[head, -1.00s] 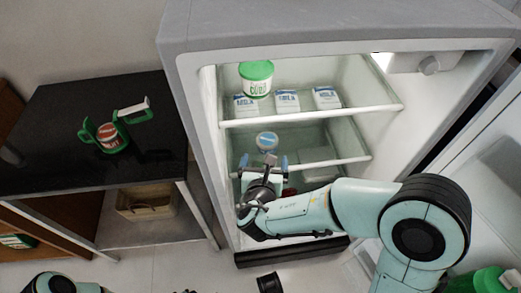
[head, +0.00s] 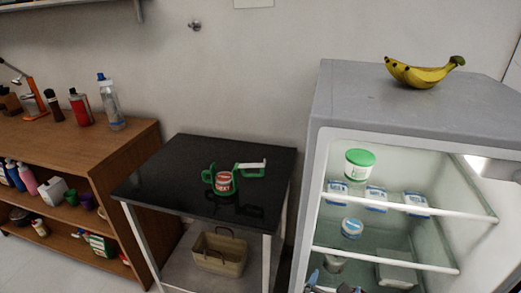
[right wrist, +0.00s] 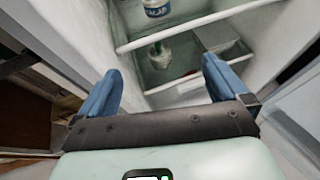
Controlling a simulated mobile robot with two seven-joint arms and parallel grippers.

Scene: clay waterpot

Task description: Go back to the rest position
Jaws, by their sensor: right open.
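My right gripper (right wrist: 160,82) is open in the right wrist view, its two blue fingers apart with nothing between them. It points into the open fridge (right wrist: 65,35), toward the lower shelves. In the head view only a bit of the right gripper (head: 330,286) shows at the bottom edge, in front of the fridge's lower part. Most of the right arm is out of the picture. My left gripper is not in view.
The grey fridge (head: 405,105) holds a green-lidded tub (head: 359,165), milk cartons and a small round tub (head: 352,228). Bananas (head: 425,73) lie on top. A black table (head: 155,185) carries a green-handled pot (head: 223,182). A wooden shelf (head: 75,150) stands at left.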

